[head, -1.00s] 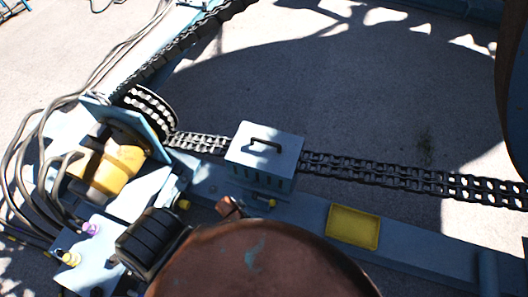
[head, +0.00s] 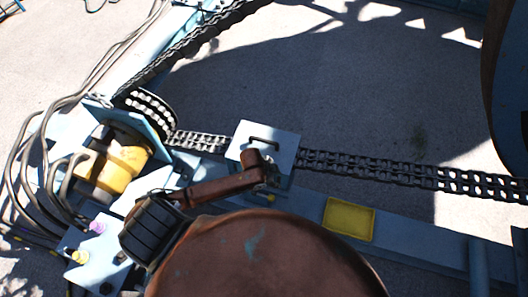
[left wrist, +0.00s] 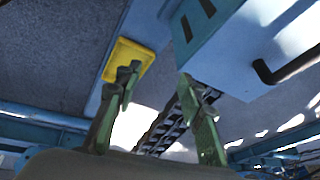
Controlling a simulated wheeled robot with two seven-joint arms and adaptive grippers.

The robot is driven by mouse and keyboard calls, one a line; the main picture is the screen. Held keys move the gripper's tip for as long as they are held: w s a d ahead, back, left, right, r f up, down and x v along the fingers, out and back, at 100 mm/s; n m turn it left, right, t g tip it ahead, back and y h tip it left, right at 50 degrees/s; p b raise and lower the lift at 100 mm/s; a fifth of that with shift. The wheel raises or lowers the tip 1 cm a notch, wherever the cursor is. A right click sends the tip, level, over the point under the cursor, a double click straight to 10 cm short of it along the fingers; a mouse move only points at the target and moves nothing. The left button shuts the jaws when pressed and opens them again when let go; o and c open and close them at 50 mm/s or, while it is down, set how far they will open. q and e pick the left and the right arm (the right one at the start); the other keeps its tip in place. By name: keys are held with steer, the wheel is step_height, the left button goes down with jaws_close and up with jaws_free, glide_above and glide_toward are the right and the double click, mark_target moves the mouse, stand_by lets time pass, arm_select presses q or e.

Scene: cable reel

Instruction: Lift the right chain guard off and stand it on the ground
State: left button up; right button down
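The chain guard is a pale blue box (head: 286,142) with a black bar handle (head: 262,141) on top. It sits over the chain (head: 400,174) on the blue frame. My left gripper (head: 268,173) is at the near side of the guard, overlapping its front in the head view, and the handle lies beyond it. In the left wrist view the two greenish fingers (left wrist: 160,80) are apart with nothing between them. The guard's wall (left wrist: 235,55) and handle (left wrist: 285,66) show at upper right there, clear of the fingers. My right gripper is not seen.
A yellow plate (head: 349,219) lies on the frame beam right of the guard. A yellow motor (head: 121,165) with cables and a chain sprocket (head: 150,108) stand at left. Open concrete ground (head: 330,80) lies beyond the chain. A large rusty disc (head: 508,75) is at the right edge.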

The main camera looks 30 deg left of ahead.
arm_select(q)
steer(key=w+a+m, duration=0.2)
steer(key=w+a, duration=0.3)
steer(key=w, duration=0.1)
step_height(320, 180, up, 2)
steer(key=m+y, duration=0.1)
steer(key=y, duration=0.1)
glide_above(264, 140)
steer(key=s+a, duration=0.1)
steer(key=s, duration=0.1)
steer(key=x, duration=0.7)
steer(key=shift+d+f+b, duration=0.1)
steer(key=shift+f+b, duration=0.1)
steer(key=shift+b, duration=0.15)
steer(key=shift+c, duration=0.3)
jaws_close()
steer(key=shift+w+r, duration=0.15)
steer(key=shift+r, duration=0.05)
